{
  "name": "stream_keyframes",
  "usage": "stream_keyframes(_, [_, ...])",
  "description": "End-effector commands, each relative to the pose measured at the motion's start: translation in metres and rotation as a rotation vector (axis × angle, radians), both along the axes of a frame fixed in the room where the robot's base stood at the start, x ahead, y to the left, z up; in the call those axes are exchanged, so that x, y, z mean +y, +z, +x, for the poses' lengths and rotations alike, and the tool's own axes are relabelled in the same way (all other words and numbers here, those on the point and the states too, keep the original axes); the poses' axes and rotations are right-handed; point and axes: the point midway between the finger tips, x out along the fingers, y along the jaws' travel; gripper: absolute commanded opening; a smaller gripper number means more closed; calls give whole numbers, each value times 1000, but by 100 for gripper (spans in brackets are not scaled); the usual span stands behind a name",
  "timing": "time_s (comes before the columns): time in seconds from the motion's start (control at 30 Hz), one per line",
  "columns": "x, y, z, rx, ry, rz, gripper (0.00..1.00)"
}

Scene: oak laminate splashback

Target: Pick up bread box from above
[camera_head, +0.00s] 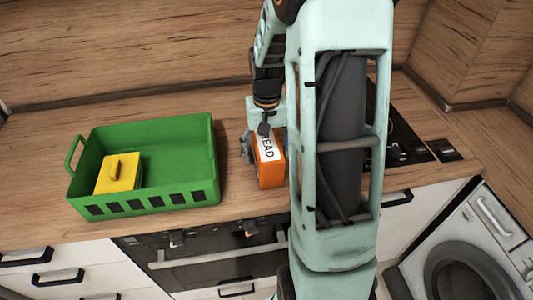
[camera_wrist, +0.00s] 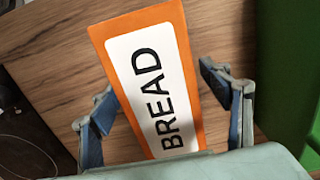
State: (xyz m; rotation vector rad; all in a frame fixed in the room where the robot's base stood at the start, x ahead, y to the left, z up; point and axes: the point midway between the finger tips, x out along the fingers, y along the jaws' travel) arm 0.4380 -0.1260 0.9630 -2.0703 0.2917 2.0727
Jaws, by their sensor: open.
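The bread box (camera_head: 271,172) is orange with a white label reading BREAD. It stands on the wooden counter, right of the green basket, and is partly hidden by my arm in the head view. In the wrist view the bread box (camera_wrist: 157,82) lies between the two fingers of my gripper (camera_wrist: 170,100), with a gap visible on the right side and the left finger close to its edge. My gripper (camera_head: 262,143) is open, over the top of the box from above.
A green basket (camera_head: 172,196) with a yellow lidded item (camera_head: 120,173) inside stands on the counter (camera_head: 45,130) to the left. A dark hob (camera_head: 405,140) is at the right, partly behind my arm. The wooden splashback (camera_head: 130,50) runs behind.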

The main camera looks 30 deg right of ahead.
Motion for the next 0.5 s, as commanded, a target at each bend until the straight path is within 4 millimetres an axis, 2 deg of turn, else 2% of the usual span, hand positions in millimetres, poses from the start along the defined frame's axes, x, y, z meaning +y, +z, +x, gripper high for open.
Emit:
stream_keyframes(0.27, [0, -3, 0, -1, 0, 0, 71])
stream_keyframes(0.5, [0, -3, 0, -1, 0, 0, 45])
